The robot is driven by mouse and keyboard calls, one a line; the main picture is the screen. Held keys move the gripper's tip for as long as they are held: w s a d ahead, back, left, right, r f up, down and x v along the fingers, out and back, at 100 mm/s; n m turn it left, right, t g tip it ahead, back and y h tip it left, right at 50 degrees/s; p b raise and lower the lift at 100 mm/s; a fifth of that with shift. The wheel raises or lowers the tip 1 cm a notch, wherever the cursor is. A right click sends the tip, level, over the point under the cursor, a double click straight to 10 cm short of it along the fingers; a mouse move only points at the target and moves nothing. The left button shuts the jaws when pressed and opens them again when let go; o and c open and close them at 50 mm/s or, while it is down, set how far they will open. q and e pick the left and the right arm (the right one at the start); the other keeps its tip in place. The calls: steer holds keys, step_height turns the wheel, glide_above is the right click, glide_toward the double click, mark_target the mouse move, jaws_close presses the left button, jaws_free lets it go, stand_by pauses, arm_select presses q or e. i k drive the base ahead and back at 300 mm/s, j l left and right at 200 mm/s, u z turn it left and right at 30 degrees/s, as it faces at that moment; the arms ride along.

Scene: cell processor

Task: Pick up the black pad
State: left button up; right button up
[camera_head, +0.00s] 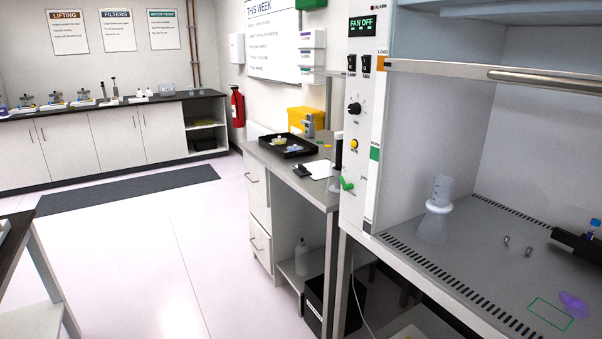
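A small, flat, dark object (302,170) lies on the grey side bench, beside a white sheet (319,169). It is too small to tell for certain whether it is the black pad. A long dark grey mat (130,190) lies flat on the floor in front of the far cabinets. Neither of my grippers shows in the head view.
A black tray (262,141) with small items sits on the side bench (327,195), near a yellow bin (297,118). A dark table edge (12,245) is at left. The middle floor (150,265) is clear.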

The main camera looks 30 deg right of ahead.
mark_target(302, 171)
steer(key=z, duration=2.1)
steer(key=i+j, duration=0.15)
steer(key=j, duration=0.25)
steer(key=i+j+z, duration=0.15)
steer(key=j, duration=0.25)
steer(key=i+j, duration=0.1)
steer(key=j, duration=0.3)
steer(key=i+j+z, duration=0.1)
steer(key=j, duration=0.3)
